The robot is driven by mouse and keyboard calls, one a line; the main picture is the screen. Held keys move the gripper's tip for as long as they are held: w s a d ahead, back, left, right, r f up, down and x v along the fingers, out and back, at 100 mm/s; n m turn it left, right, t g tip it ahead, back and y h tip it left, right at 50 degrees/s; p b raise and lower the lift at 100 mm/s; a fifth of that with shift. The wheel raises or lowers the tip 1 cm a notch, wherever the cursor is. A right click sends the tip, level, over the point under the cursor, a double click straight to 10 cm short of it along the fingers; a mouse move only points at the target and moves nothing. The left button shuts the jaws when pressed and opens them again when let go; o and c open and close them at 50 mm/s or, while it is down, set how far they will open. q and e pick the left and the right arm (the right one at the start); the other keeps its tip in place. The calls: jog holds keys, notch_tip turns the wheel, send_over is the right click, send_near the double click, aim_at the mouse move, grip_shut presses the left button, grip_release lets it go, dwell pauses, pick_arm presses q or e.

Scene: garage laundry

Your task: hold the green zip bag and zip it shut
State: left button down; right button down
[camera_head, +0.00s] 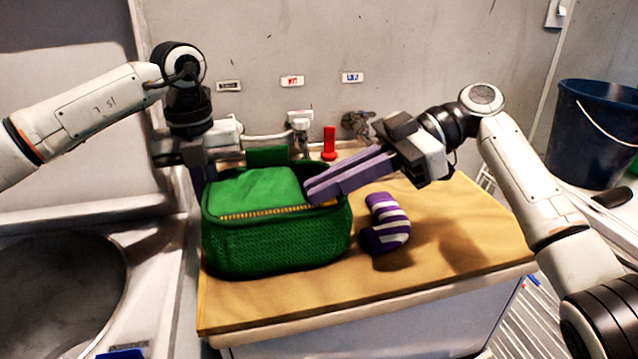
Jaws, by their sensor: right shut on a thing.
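The green zip bag (275,245) stands upright on the wooden top, with a mesh-like front. A green flap covers the left and middle of its top, and a yellow zip (265,212) runs along the flap's front edge. The right end of the top shows a dark gap. My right gripper (311,195) reaches down from the right with long lavender fingers close together, their tips at the zip. The small part between the tips is hidden. My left gripper (197,176) is at the bag's back left; its fingertips are hidden behind the bag, so its grip is unclear.
A purple-and-white striped curled thing (386,223) lies just right of the bag. A red-handled tap (329,143) and pipes are behind on the wall. A blue bucket (595,135) stands far right. The wooden top (455,235) is clear at right; a round basin (55,290) is left.

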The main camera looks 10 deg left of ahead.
pick_arm(q)
jog(key=shift+a, duration=0.1)
pick_arm(e)
jog(key=c, duration=1.8)
grip_release()
jog(key=shift+c, duration=0.2)
jog(key=v, duration=0.7)
jog(key=shift+d+r, duration=0.15)
jog(key=shift+d, duration=0.15)
jog(key=shift+w, duration=0.1)
pick_arm(q)
jog(key=c, duration=1.9)
grip_release()
jog(key=shift+o, duration=0.2)
